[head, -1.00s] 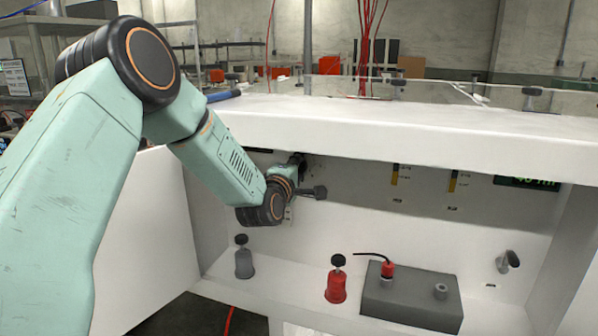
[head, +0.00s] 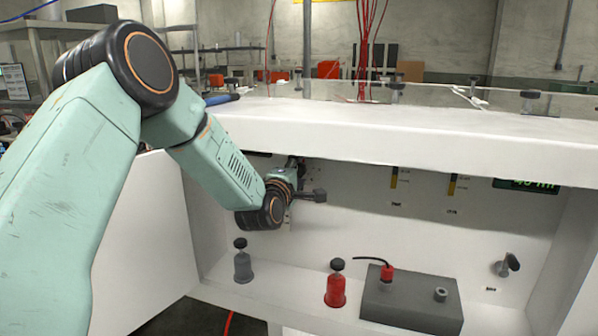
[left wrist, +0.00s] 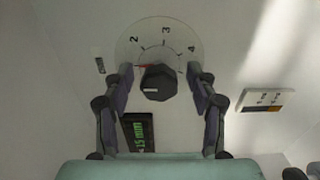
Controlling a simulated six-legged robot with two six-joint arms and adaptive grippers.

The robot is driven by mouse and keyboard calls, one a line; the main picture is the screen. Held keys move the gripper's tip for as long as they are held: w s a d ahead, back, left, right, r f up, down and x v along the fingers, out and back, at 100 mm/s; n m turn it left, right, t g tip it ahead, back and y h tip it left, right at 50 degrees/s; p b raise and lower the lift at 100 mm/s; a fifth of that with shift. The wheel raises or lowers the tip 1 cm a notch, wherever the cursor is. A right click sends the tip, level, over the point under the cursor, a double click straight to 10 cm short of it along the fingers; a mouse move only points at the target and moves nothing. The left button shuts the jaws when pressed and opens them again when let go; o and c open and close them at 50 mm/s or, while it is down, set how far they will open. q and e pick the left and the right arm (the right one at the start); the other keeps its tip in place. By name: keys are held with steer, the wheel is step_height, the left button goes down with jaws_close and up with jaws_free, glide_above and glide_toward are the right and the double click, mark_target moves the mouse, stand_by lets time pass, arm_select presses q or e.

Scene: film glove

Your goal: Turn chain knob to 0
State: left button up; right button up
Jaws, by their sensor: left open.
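The black chain knob (left wrist: 157,82) sits on a round, pale dial (left wrist: 128,44) on the white panel in the left wrist view. The numbers 2, 3 and 4 show around it, and a red mark lies at the knob's upper left. A short white line shows on the knob. My left gripper (left wrist: 160,76) is open, with one finger on each side of the knob and gaps between. In the head view my left gripper (head: 296,166) is mostly hidden beneath the white overhang, and the dial cannot be made out. My right gripper is out of view.
A small green-lit display (left wrist: 139,132) is below the dial. The overhang (head: 400,125) covers the panel's top. On the ledge stand a grey holder (head: 243,266), a red holder (head: 336,290) and a grey box (head: 410,302). A black handle (head: 507,265) is at right.

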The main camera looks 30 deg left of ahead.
arm_select(q)
steer(key=v, duration=1.2)
steer(key=shift+r, duration=0.1)
stand_by(0.4)
